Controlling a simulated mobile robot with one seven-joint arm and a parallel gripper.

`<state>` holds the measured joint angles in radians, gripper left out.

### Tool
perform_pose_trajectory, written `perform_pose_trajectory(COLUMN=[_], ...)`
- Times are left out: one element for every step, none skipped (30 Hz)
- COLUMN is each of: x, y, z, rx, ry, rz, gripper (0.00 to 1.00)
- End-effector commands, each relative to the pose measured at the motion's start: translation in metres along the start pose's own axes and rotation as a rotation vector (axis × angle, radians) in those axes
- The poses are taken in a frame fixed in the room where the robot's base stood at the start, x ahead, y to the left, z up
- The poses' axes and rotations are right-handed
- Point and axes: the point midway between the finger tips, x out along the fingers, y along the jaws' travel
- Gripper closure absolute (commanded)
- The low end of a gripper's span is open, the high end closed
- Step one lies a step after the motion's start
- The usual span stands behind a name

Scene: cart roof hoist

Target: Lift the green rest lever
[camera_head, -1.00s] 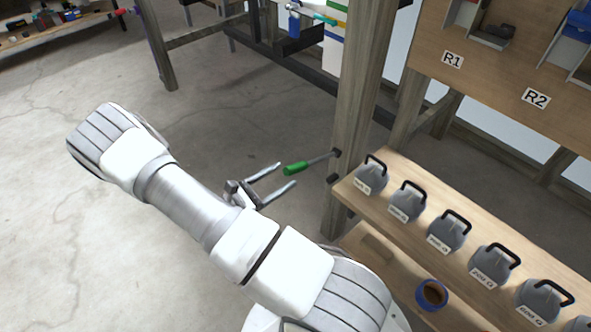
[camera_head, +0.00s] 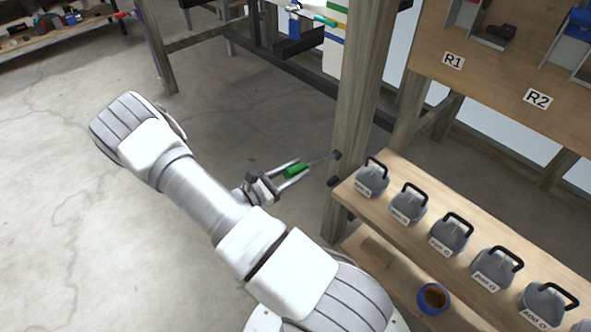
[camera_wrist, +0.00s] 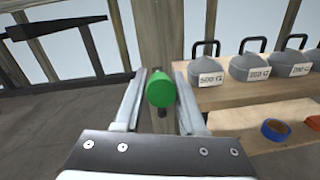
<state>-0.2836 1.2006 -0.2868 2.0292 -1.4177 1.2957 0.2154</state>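The green rest lever has a green grip (camera_head: 294,171) on a thin grey rod that runs to a dark pivot on the wooden post (camera_head: 358,120). My gripper (camera_head: 302,167) is around the green grip, one finger on each side, and appears shut on it. In the wrist view, the round green end of the lever (camera_wrist: 161,89) sits between the two fingers (camera_wrist: 161,82), with no clear gap on either side. The rod behind the grip is mostly hidden there. The lever points out from the post, slightly downward in the head view.
A wooden shelf (camera_head: 392,224) right of the post carries several grey labelled weights (camera_head: 408,204). A blue tape roll (camera_head: 433,298) is on the lower board. A panel marked R1 and R2 (camera_head: 490,80) stands behind. Open concrete floor (camera_head: 60,200) lies left.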

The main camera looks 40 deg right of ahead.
Motion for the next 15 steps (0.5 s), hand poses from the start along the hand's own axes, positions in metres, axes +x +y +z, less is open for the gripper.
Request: perform_pose_trajectory(x=[-0.0002, -0.0002, -0.0002, -0.0002, -0.0002, -0.0003, -0.0003, -0.0003, -0.0003, -0.0003, -0.0003, -0.0004, -0.0004, -0.0004, -0.0004], y=[0.0003, 0.0003, 0.0003, 0.0003, 0.0003, 0.0003, 0.0004, 0.0004, 0.0004, 0.0004, 0.0004, 0.0004, 0.0005, 0.0005, 0.0005], z=[-0.0001, -0.0001, -0.0001, -0.0001, -0.0001, -0.0001, -0.0001, -0.0001, -0.0001, -0.0001, -0.0001, -0.0001, -0.0001, -0.0001, -0.0001], rx=[0.0, 0.0, 0.0, 0.0, 0.0, 0.0, 0.0, 0.0, 0.0, 0.0, 0.0, 0.0, 0.0, 0.0, 0.0], ry=[0.0, 0.0, 0.0, 0.0, 0.0, 0.0, 0.0, 0.0, 0.0, 0.0, 0.0, 0.0, 0.0, 0.0, 0.0], rz=[0.001, 0.001, 0.001, 0.001, 0.001, 0.001, 0.001, 0.001, 0.001, 0.001, 0.001, 0.001, 0.001, 0.001, 0.001], gripper=[0.9, 0.96, 1.0, 1.0, 1.0, 1.0, 1.0, 1.0, 1.0, 1.0, 1.0, 1.0, 1.0, 1.0, 1.0])
